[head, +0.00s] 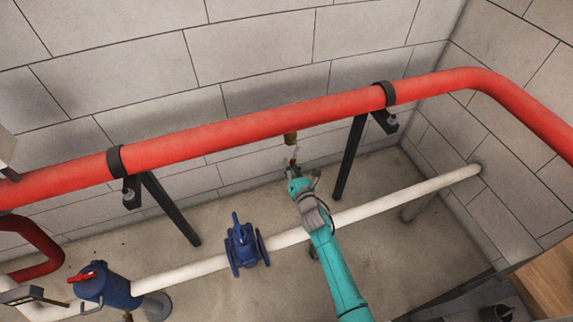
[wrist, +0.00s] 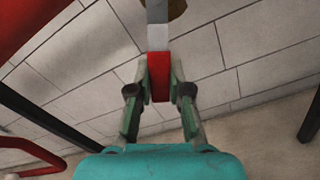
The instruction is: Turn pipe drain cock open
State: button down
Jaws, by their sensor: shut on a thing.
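The drain cock hangs under the large red pipe (head: 260,110). Its brass body (head: 290,138) shows in the head view, and a bit of brass shows at the top of the wrist view (wrist: 177,8). Its lever has a grey metal upper part (wrist: 157,35) and a red handle end (wrist: 158,75), which points down away from the brass body in the wrist view. My gripper (wrist: 158,88) is shut on the red handle, with one green finger on each side. In the head view my gripper (head: 294,167) is small and partly hidden by my teal arm.
A white pipe (head: 375,208) runs low across the room, beneath my arm. A blue valve (head: 243,245) sits on it to the left. Black support posts (head: 350,158) stand on both sides of the cock. A block wall (head: 270,45) is behind.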

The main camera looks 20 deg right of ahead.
jog(key=shift+w+d+n, duration=0.1)
jog(key=shift+d+n, duration=0.65)
jog(key=shift+n, duration=0.5)
jog(key=shift+w+d+n, duration=0.1)
jog(key=shift+d+n, duration=0.65)
jog(key=shift+n, duration=0.5)
jog(key=c, duration=1.1)
grip_release()
jog(key=shift+s, duration=0.1)
jog(key=shift+o, duration=0.2)
jog(key=shift+f, duration=0.15)
jog(key=shift+s, duration=0.1)
jog(key=s, duration=1.2)
